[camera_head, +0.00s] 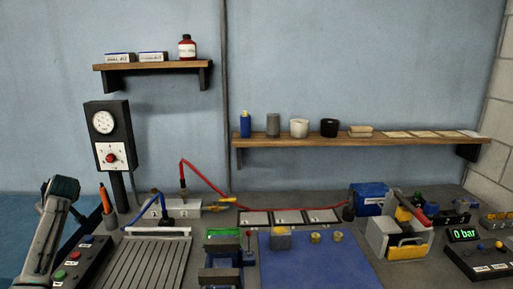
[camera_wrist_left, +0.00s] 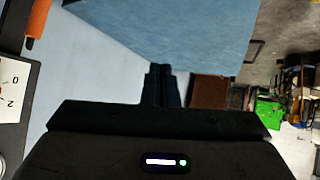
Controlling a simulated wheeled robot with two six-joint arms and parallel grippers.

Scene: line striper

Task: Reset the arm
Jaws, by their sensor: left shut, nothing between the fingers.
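My left arm (camera_head: 48,225) rises at the far left of the head view, bent at a dark joint near the bench's left end. Its gripper cannot be made out clearly there. In the left wrist view my left gripper (camera_wrist_left: 162,72) shows as two dark fingers close together, shut and empty. It points past a blue surface (camera_wrist_left: 175,30) and touches nothing that I can see. My right arm and gripper are in neither view.
A dark gauge box (camera_head: 108,138) on a post and an orange-handled tool (camera_head: 105,199) stand close to my left arm. A button panel (camera_head: 82,262), grooved plate (camera_head: 148,262), blue mat (camera_head: 318,265) and grey caddy (camera_head: 382,236) occupy the bench. Shelves hang above.

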